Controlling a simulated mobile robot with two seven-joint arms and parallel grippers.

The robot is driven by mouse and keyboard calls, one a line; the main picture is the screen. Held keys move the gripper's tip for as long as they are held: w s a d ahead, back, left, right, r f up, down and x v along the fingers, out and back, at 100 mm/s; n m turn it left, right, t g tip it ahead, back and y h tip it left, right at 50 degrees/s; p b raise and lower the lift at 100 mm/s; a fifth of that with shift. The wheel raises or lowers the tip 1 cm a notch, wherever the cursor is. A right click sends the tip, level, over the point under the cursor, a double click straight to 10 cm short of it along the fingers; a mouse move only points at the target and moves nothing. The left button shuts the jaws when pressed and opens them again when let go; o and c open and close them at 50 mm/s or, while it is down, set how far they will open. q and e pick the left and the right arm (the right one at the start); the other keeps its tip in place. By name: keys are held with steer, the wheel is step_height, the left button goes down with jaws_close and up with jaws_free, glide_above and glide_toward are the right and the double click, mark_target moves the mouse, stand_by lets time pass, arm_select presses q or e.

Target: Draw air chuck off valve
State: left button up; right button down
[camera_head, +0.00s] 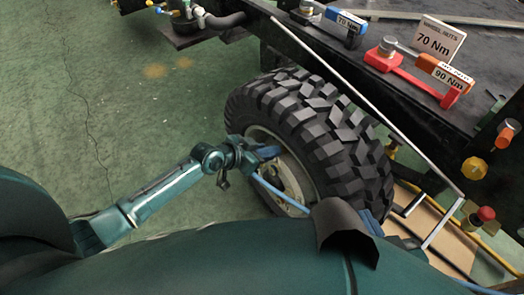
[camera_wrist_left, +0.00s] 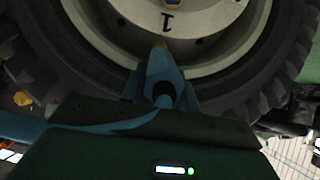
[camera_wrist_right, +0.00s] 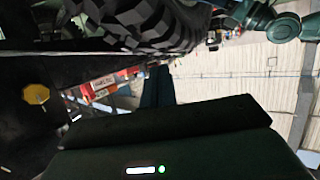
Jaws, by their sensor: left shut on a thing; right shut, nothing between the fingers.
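The wheel (camera_head: 318,128) has a chunky black tyre and a pale rim (camera_head: 290,178). My left gripper (camera_head: 262,153) is at the rim's near face, shut on the blue air chuck (camera_head: 269,152). In the left wrist view the chuck (camera_wrist_left: 160,72) stands between the fingers, its tip toward the cream rim (camera_wrist_left: 205,38) marked "1". The valve is not distinguishable, so I cannot tell whether the tip touches it. A blue hose (camera_head: 283,196) trails from the chuck. My right gripper (camera_wrist_right: 157,88) is shut and empty, beside the tyre in the head view, mostly hidden by my arm.
A black chassis (camera_head: 440,120) runs along the right, carrying a blue tool (camera_head: 343,25), a red-and-orange tool (camera_head: 410,72) and a "70 Nm" sign (camera_head: 438,40). A long silver bar (camera_head: 365,105) slants past the tyre. Green floor (camera_head: 120,100) at left is clear.

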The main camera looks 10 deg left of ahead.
arm_select(q)
jaws_close()
steer(key=shift+p+v, duration=1.95)
steer(key=shift+v, duration=0.45)
steer(key=shift+s+a+r, duration=0.1)
steer(key=shift+p+v, duration=2.2)
steer(key=shift+v, duration=0.7)
steer(key=shift+s+r, duration=0.1)
